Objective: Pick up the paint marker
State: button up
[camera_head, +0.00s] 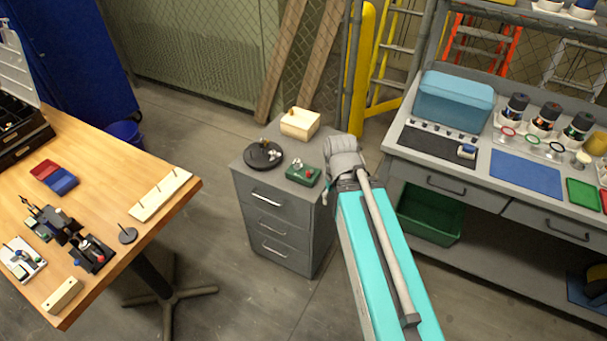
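I cannot pick out a paint marker for certain among the small items in this view. Small dark and white fixtures with tiny parts (60,222) stand on the wooden table at the left, too small to tell apart. My teal arm reaches up from the bottom right to a grey joint in front of the drawer cabinet. My gripper cannot be made out; the arm's end is hidden or out of view.
A grey drawer cabinet (277,215) bears a black round dish (262,155), a green box (303,173) and a cream box (300,123). The wooden table (130,155) is at the left. A workbench (480,180) with jars and a blue mat (526,174) is at the right.

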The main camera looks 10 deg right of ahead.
aim_at(62, 214)
jog(key=u, duration=1.5)
jog(key=i, duration=0.6)
jog(key=u, duration=0.3)
